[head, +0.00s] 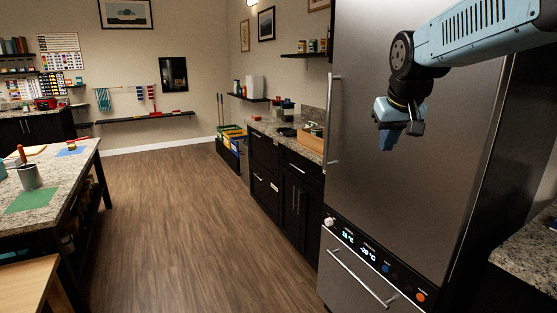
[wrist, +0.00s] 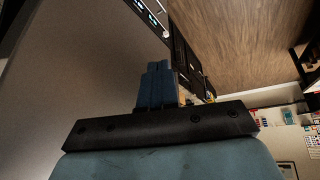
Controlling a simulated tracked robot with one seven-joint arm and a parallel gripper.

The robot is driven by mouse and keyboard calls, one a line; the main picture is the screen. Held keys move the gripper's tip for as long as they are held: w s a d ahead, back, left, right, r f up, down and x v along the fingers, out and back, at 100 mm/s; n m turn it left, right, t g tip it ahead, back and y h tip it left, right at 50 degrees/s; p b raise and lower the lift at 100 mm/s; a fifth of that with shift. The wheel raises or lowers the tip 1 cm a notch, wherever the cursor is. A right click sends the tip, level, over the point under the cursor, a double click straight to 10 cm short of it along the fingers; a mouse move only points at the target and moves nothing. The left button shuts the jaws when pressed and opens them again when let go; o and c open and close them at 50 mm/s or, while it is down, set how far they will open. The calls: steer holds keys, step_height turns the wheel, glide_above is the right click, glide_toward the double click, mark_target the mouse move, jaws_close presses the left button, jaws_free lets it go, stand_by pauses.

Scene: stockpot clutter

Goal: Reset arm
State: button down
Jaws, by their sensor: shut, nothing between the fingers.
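My gripper (head: 389,138) hangs from my light-blue arm at the upper right of the head view, in front of the tall steel refrigerator (head: 390,190). Its blue fingers point down and are together, with nothing between them. In the wrist view the shut fingers (wrist: 157,85) stand up from a dark bar at the middle. The gripper appears apart from the refrigerator door, though the exact gap is hard to tell.
A dark counter (head: 290,142) with a wooden box (head: 311,138) stands left of the refrigerator. A granite-topped island (head: 62,190) with a grey pot (head: 29,177) and a green mat (head: 33,200) is at left. The wood floor (head: 170,220) between is clear.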

steer(key=s+f, duration=0.4)
steer(key=s, duration=0.5)
steer(key=s+a+f, duration=0.1)
steer(key=s+f, duration=0.2)
steer(key=s, duration=0.7)
steer(key=shift+a+f+m, duration=0.15)
steer(key=shift+f+m, duration=0.25)
stand_by(0.5)
